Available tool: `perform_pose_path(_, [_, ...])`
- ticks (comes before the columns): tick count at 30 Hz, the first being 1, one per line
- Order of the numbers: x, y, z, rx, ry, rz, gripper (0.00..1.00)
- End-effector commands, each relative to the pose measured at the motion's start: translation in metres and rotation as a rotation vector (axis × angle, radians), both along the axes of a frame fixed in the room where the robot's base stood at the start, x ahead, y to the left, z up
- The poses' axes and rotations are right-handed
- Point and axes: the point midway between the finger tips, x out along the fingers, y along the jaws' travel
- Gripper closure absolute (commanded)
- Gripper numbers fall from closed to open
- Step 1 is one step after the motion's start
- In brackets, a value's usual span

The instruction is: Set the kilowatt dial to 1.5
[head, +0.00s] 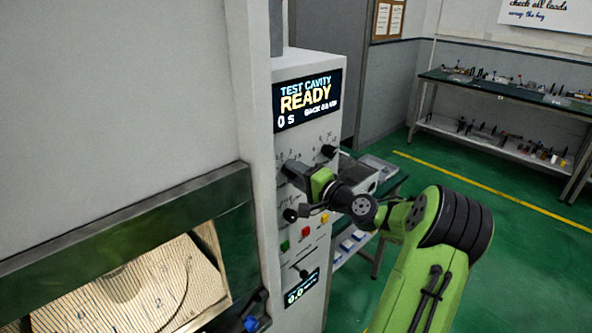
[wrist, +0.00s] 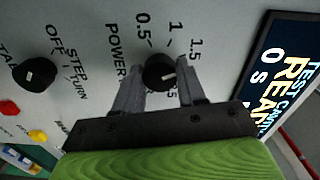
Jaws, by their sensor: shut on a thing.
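The kilowatt dial (wrist: 157,74) is a round black knob with a short white mark, on the pale panel beside the word POWER. The labels 0.5, 1 and 1.5 curve around it in the wrist view. The white mark points right, toward the right finger and below the 1.5 label; its exact setting is hard to read. My gripper (wrist: 160,82) has one finger on each side of the dial and is shut on it. In the head view my gripper (head: 294,170) is at the panel and hides the dial.
Another black knob (wrist: 35,73) is at the left in the wrist view. The lit display (head: 307,98) reads READY and 0 S. Red (head: 306,231) and green (head: 284,246) buttons sit below my gripper. A small display (head: 301,289) is lower down. The cavity window (head: 130,287) is at the left.

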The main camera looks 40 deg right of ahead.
Motion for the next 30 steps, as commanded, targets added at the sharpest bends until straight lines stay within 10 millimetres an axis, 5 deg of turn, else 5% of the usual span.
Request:
perform_pose_path(15, [-0.0003,-0.0005,-0.001,0.019,0.001,-0.001,0.91])
perform_pose_path(16, [-0.0003,-0.0006,-0.0011,0.019,0.002,-0.001,0.57])
perform_pose_path(20, [-0.0003,-0.0005,-0.0008,0.018,0.001,-0.001,0.37])
perform_pose_path(30, [-0.0046,-0.001,-0.0007,0.018,0.0,-0.002,0.34])
